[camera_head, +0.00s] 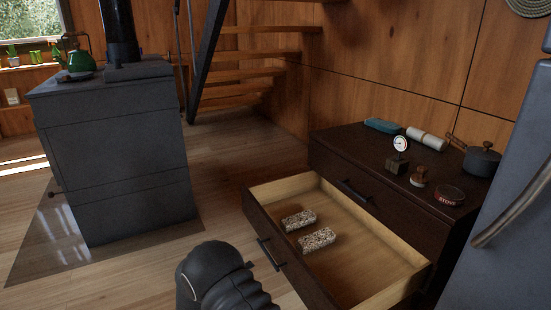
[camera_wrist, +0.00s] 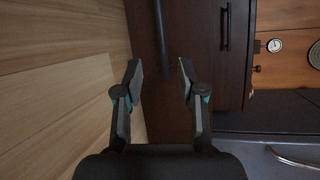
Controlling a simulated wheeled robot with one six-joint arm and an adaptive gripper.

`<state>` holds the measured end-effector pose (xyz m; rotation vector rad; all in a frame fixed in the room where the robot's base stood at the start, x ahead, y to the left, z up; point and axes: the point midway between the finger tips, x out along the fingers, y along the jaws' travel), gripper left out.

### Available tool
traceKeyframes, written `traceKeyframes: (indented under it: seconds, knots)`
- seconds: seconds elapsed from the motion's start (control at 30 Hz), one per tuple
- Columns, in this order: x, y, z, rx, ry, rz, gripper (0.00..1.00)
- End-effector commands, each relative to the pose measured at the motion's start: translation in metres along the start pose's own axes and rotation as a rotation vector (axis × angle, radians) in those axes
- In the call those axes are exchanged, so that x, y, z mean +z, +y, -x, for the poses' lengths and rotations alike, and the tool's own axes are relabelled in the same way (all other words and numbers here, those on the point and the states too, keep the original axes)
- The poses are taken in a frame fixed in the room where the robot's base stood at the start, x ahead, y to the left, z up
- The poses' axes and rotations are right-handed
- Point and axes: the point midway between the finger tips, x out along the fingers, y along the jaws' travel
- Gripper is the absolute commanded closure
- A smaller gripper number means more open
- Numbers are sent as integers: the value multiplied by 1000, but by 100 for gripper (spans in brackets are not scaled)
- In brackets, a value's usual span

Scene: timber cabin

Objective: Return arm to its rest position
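My gripper (camera_wrist: 160,72) shows in the wrist view with its two fingers spread apart and nothing between them. Behind the fingers is a dark brown cabinet front with a dark bar handle. Part of my own arm, dark and rounded, shows at the bottom middle of the head view, in front of the open drawer (camera_head: 262,213). The gripper's fingers cannot be made out in the head view.
Two speckled blocks (camera_head: 299,220) (camera_head: 316,239) lie in the pulled-out drawer. The dark dresser (camera_head: 335,152) bears a gauge (camera_head: 400,144), a pot (camera_head: 481,161) and other small items. A grey stove (camera_head: 120,160) stands left; bare floor (camera_head: 215,175) lies between. A grey fridge-like door (camera_head: 505,225) stands right.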

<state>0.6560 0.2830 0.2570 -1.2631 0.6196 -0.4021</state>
Motion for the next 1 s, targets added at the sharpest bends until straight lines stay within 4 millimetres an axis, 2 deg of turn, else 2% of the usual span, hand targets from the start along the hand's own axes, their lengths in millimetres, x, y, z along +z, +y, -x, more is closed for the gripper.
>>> traceKeyframes:
  seconds: [0.07,0.13,0.27,0.4,0.57,0.8,1.0]
  knots:
    - [-3,4,0,19,14,-107,61]
    - [-15,13,0,46,60,-230,61]
    - [-58,35,5,85,193,-438,61]
    - [-96,32,19,92,356,-687,61]
    - [-134,-2,36,49,582,-1032,61]
    - [-176,-71,61,-85,897,-1504,61]
    - [-204,-128,83,-225,1131,-1836,61]
